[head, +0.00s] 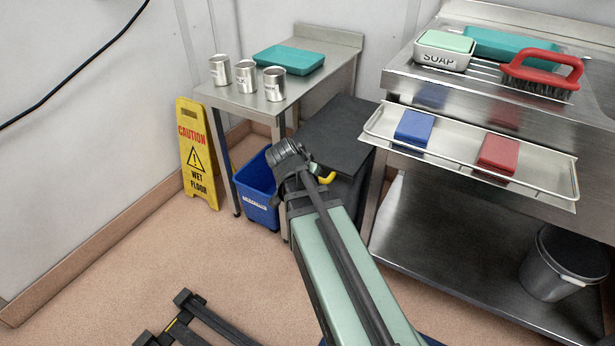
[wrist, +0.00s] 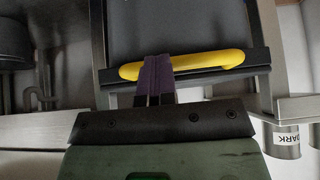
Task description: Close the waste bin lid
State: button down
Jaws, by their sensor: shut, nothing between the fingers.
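The waste bin's dark grey lid (head: 338,125) shows in the head view between the side table and the steel bench. It looks close to flat; I cannot tell whether it is fully down. Its yellow handle (head: 327,178) is on the near edge, partly hidden by my arm. In the wrist view the lid (wrist: 190,25) fills the upper middle, with the yellow handle (wrist: 215,61) across its edge. My gripper (wrist: 157,62) is shut and empty, its purple fingertips overlapping the handle's left part. I cannot tell whether they touch. In the head view the fingertips are hidden.
A blue bucket (head: 257,187) stands left of the bin, under the side table (head: 245,102) with cans. A yellow wet-floor sign (head: 196,155) is farther left. The steel bench's tray (head: 455,160) juts out at right. Floor at left front is mostly clear.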

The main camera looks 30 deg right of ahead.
jog(key=shift+a, duration=0.1)
jog(key=p+v, duration=0.9)
jog(key=v, duration=0.1)
jog(key=shift+a+r, duration=0.15)
jog(key=shift+r, duration=0.15)
jog(key=shift+s, duration=0.15)
